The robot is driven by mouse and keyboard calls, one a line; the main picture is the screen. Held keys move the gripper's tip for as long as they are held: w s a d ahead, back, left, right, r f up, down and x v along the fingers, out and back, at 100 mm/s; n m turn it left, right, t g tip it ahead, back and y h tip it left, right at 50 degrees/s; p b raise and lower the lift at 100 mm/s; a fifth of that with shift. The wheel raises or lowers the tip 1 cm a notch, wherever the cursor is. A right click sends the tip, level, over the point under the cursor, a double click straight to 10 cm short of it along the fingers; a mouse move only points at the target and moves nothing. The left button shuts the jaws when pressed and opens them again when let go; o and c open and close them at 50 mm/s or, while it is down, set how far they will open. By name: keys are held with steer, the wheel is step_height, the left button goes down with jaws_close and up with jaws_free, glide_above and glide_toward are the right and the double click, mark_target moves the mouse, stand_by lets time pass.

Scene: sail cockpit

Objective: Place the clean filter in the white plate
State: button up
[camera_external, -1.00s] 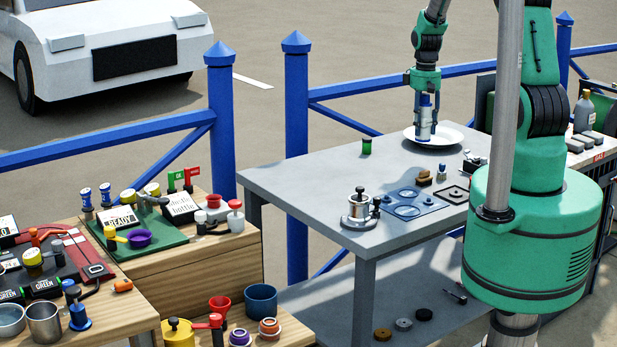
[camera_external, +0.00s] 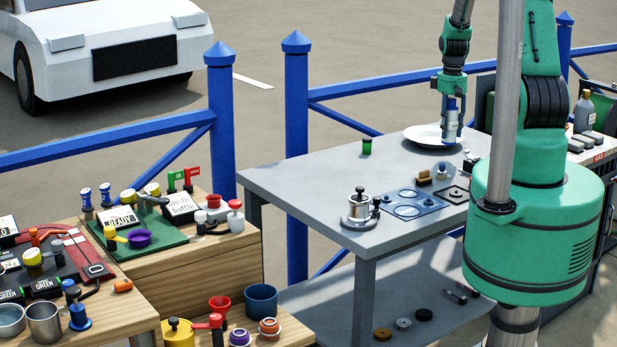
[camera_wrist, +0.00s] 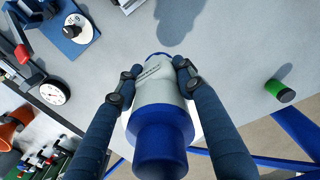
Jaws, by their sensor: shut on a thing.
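A blue-and-white cylinder, apparently the clean filter (camera_wrist: 163,120), is gripped between the two dark blue fingers of my gripper (camera_wrist: 154,75) in the wrist view. Small print shows on its white part. In the external view my gripper (camera_external: 451,108) points down at the far right of the grey table, with the filter (camera_external: 450,131) between its fingers. The white plate (camera_external: 412,134) lies flat on the table, and the filter overlaps its right side in the picture. The exact height of the filter is unclear. In the wrist view the filter and fingers hide most of the plate.
A small green can (camera_external: 366,147) stands left of the plate. A metal pot (camera_external: 360,208), a blue tray with rings (camera_external: 412,204) and small parts occupy the table's front. Bottles and grey blocks stand on a right-hand surface. A blue railing (camera_external: 390,81) runs behind the table.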

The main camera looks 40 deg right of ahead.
steer(key=w+d, duration=0.2)
steer(key=w, duration=0.2)
steer(key=w+d+f, duration=0.1)
steer(key=w+d, duration=0.2)
steer(key=w, duration=0.2)
steer(key=w+d, duration=0.2)
steer(key=w, duration=0.3)
steer(key=shift+d+f, duration=0.25)
steer(key=shift+d, duration=0.05)
steer(key=shift+f, duration=1.75)
steer(key=shift+f, duration=0.2)
steer(key=o, duration=1.2)
steer(key=shift+r, duration=0.2)
step_height(320, 180, up, 12)
steer(key=shift+r, duration=0.1)
